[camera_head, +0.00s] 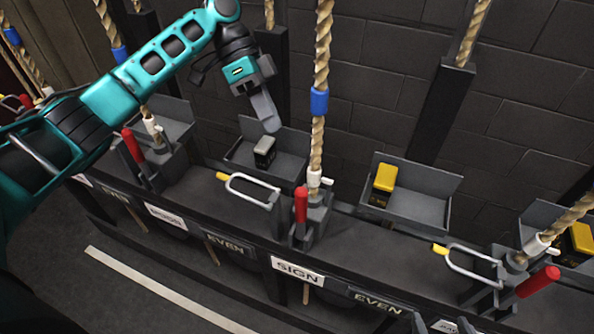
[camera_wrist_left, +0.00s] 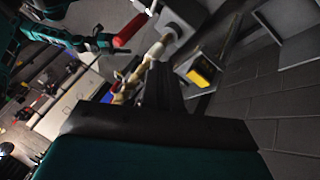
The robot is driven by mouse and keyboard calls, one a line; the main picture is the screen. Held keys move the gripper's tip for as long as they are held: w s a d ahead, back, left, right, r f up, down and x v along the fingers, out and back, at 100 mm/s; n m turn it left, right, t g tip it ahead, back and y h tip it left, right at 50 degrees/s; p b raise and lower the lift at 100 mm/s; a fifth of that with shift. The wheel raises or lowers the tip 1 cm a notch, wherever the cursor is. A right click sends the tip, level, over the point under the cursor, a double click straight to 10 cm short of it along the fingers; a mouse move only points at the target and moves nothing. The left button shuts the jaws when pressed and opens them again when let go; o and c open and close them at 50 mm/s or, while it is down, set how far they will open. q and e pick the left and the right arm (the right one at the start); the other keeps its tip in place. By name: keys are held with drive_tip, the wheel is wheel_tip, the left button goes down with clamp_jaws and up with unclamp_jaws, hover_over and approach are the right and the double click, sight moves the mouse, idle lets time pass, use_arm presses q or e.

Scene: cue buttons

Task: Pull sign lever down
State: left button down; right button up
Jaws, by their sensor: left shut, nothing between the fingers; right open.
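The SIGN label (camera_head: 298,271) is on the front of the rail, below a lever with a red handle (camera_head: 301,205). That handle stands upright beside a rope (camera_head: 319,150) with a blue band. My left gripper (camera_head: 270,124) is shut and empty, up and left of this lever, above a tray and apart from the handle. A red handle (camera_wrist_left: 130,30) also shows in the left wrist view; I cannot tell for sure which lever it belongs to. My right gripper (camera_head: 442,323) shows only as spread fingertips at the bottom edge, apart from the SIGN lever.
More levers stand along the rail, with red handles at left (camera_head: 132,146) and right (camera_head: 538,282). Wire loops (camera_head: 252,190) stick out between them. Trays behind hold a grey-topped block (camera_head: 264,151) and a yellow-topped block (camera_head: 384,180). A dark brick wall (camera_head: 520,100) stands behind.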

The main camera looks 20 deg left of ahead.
use_arm(q)
approach(301, 217)
drive_tip(key=f, duration=0.1)
drive_tip(key=w+d+f, duration=0.1)
drive_tip(key=w+f, duration=0.1)
drive_tip(key=shift+w+d+f, duration=0.25)
drive_tip(key=shift+d+f, duration=0.05)
drive_tip(key=shift+d, duration=0.1)
drive_tip(key=shift+s+d, duration=0.3)
drive_tip(key=shift+s, duration=0.3)
